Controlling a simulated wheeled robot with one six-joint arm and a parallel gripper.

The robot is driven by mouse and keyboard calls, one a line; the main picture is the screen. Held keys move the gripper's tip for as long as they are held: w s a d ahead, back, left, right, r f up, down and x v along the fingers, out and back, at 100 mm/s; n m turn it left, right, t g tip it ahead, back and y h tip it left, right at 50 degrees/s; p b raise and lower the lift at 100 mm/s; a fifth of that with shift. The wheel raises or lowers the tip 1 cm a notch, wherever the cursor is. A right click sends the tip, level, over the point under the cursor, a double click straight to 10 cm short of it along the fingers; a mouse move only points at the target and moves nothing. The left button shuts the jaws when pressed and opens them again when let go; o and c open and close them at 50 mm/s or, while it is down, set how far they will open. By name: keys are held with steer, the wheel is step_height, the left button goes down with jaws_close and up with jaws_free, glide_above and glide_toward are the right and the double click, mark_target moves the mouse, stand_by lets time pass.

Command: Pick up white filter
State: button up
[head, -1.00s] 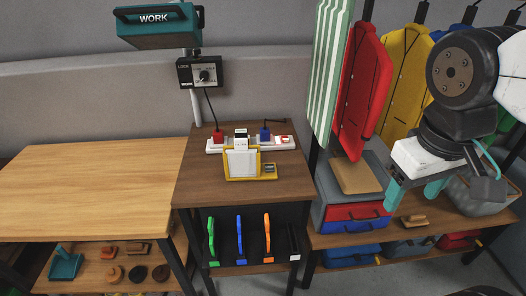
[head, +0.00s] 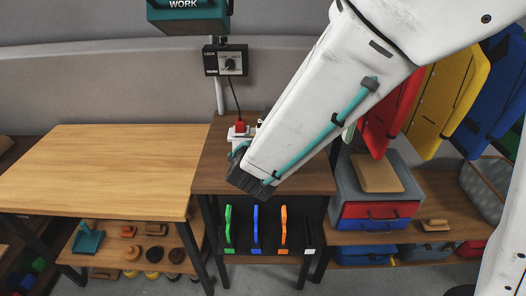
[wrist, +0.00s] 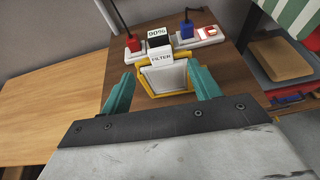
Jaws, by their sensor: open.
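The white filter (wrist: 168,79) is a flat white panel in a yellow frame (wrist: 147,87), with a white block marked "FILTER" (wrist: 161,54) at its top edge. It stands on the brown table (wrist: 120,95) in the wrist view. My gripper (wrist: 159,69) is open, its two teal fingers on either side of the yellow frame in the picture. Nothing is visibly held between them. I cannot tell how far the fingertips are from the frame. In the head view my arm hides the filter and most of the gripper.
A white power strip with a red plug (wrist: 133,43) and a blue plug (wrist: 187,28) lies behind the filter. A wooden table (head: 110,165) stands left. Coloured panels hang above the right-hand shelf. A control box (head: 226,61) is mounted on a post behind.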

steer(key=x, duration=0.7)
steer(key=shift+w, duration=0.15)
steer(key=c, duration=1.3)
steer(key=shift+r, duration=0.15)
